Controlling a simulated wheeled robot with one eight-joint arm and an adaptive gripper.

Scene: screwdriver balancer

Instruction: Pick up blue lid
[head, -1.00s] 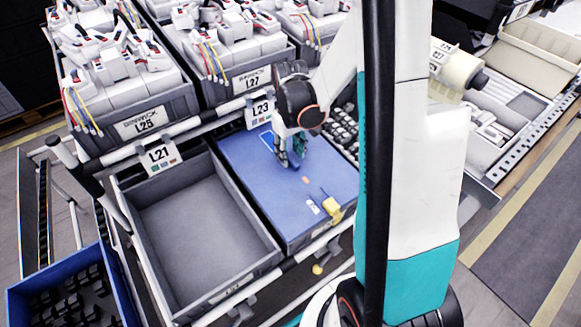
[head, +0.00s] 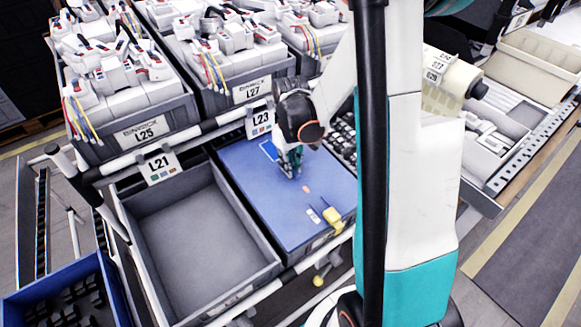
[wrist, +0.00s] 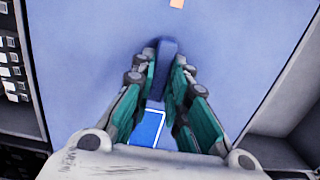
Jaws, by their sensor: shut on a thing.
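The blue lid (head: 258,192) is a flat blue panel lying over the bin to the right of the open grey bin. It carries a blue label with a white outline, an orange mark and a white tag. My gripper (head: 291,173) points down at the lid's upper middle. In the wrist view, the lid (wrist: 80,60) fills most of the picture. There my gripper (wrist: 165,75) has its teal fingers on both sides of a raised blue handle (wrist: 166,58) and is shut on it. The fingers hide part of the handle. The lid appears to rest level on its bin.
The open grey bin (head: 270,272) beside the lid looks empty. Bins of white parts (head: 125,95) stand behind, past a white rail. A blue crate of dark parts (head: 65,297) is at lower left.

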